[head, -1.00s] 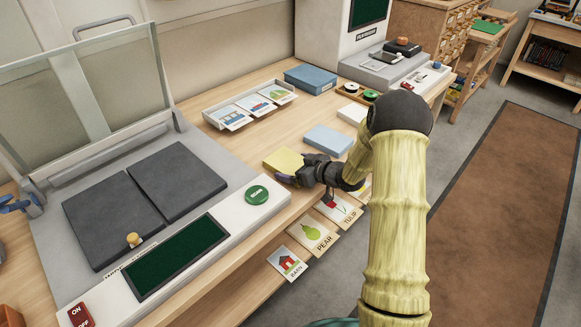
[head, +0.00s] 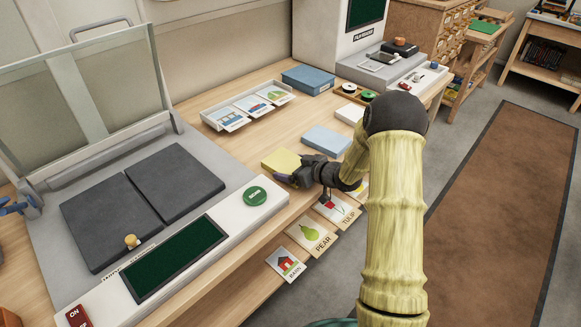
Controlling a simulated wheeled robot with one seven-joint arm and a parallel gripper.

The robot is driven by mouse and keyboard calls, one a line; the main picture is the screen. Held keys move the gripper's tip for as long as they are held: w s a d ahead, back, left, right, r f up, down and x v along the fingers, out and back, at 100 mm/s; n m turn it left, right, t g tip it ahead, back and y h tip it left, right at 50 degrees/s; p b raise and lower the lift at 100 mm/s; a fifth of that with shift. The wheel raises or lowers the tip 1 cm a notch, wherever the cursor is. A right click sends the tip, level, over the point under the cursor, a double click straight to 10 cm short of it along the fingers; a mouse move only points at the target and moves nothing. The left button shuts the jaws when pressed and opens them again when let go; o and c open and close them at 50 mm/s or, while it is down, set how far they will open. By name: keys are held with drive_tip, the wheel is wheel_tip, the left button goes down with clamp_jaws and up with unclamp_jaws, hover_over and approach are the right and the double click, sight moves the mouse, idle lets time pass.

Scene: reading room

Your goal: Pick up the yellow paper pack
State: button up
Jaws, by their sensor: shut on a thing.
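The yellow paper pack (head: 280,161) lies on the wooden table, just right of the grey machine with the green button. My gripper (head: 291,178) is at the pack's near right side, shut on it. The fingers cover the pack's near right corner. I cannot tell whether the pack is clear of the tabletop.
A light blue pack (head: 327,141) lies behind and to the right, and a white pack (head: 350,115) beyond it. A tray of picture cards (head: 245,112) and a blue box (head: 309,79) stand farther back. Picture cards such as the pear (head: 311,235) hang along the front edge.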

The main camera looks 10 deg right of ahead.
sight(293, 166)
wheel_tip(293, 166, up, 10)
drive_tip(key=shift+r+p, duration=0.1)
drive_tip(key=shift+p, duration=0.9)
